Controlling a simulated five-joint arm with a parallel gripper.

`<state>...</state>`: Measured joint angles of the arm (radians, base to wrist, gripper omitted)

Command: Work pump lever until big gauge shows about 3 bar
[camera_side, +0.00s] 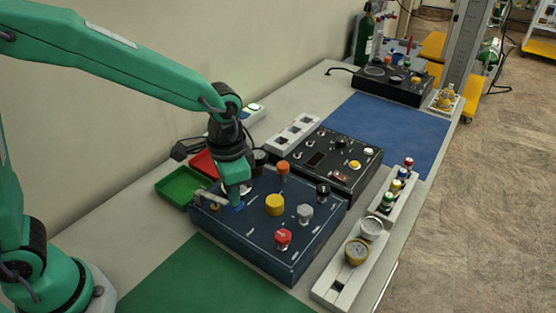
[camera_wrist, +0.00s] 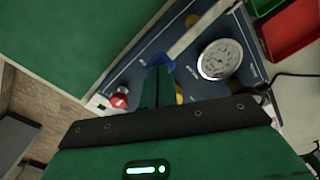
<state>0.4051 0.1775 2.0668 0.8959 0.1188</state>
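The dark blue pump panel (camera_side: 250,240) lies on the bench. A pale metal bar, seemingly the pump lever (camera_side: 209,199), is at its left end and crosses the wrist view (camera_wrist: 200,32) diagonally. My gripper (camera_side: 238,206) points down over the panel's left part, its narrow green fingers close together.
The panel bears a yellow knob (camera_side: 275,205), a red knob (camera_side: 283,238), a grey knob (camera_side: 305,213) and an orange knob (camera_side: 283,168). A green tray (camera_side: 177,190) and red tray (camera_side: 203,163) sit behind. A black panel (camera_side: 335,160) stands right. A green mat (camera_side: 195,280) is clear.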

